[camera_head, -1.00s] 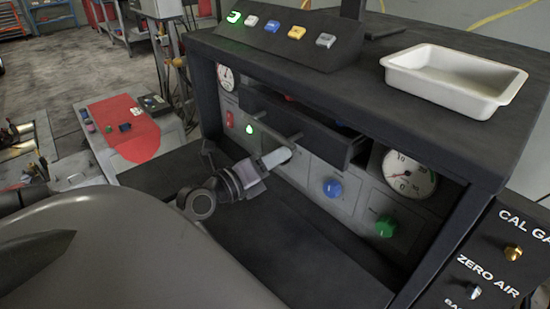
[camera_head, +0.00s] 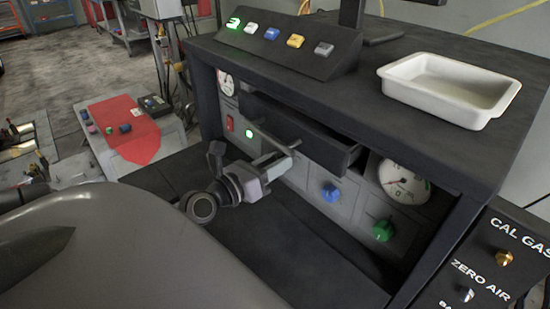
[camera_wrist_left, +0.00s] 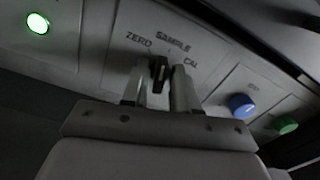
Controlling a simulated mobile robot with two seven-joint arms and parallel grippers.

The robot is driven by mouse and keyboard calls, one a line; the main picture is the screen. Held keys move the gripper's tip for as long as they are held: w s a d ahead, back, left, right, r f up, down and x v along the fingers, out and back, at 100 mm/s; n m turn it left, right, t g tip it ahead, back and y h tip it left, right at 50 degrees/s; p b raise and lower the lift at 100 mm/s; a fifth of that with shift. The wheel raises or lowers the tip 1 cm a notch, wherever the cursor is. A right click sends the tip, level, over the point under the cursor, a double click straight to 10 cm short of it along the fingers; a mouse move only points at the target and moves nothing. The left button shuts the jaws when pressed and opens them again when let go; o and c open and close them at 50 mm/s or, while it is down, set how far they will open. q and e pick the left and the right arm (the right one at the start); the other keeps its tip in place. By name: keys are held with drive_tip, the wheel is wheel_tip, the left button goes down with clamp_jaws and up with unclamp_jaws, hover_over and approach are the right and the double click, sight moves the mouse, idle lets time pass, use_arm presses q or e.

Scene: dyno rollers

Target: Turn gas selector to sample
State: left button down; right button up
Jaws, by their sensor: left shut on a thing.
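The gas selector is a small dark knob (camera_wrist_left: 158,70) on a light panel in the left wrist view. The words ZERO, SAMPLE and CAL are printed around it. My left gripper (camera_wrist_left: 160,82) has one finger on each side of the knob and is shut on it. The knob's upper end points up toward the gap between ZERO and SAMPLE; its exact setting is hard to tell. In the head view my left gripper (camera_head: 280,158) reaches into the cabinet front and hides the knob. My right gripper is not in view.
A dark drawer (camera_head: 300,132) juts out just above my left gripper. Blue (camera_head: 331,193) and green (camera_head: 383,229) knobs and a gauge (camera_head: 403,183) lie to the right. A white tray (camera_head: 447,88) stands on the cabinet top.

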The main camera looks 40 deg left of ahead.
use_arm(q)
drive_tip(key=shift+m, duration=1.3)
drive_tip(key=c, duration=1.2)
unclamp_jaws()
drive_tip(key=shift+o, duration=0.2)
drive_tip(key=shift+s, duration=0.15)
drive_tip(key=s+b, duration=0.1)
drive_tip(key=s, duration=0.4)
drive_tip(key=shift+s+a+f+b, duration=0.2)
drive_tip(key=shift+s+b, duration=0.05)
drive_tip(key=shift+b, duration=0.15)
drive_tip(key=shift+s+r, duration=0.2)
drive_tip(key=shift+s, duration=0.5)
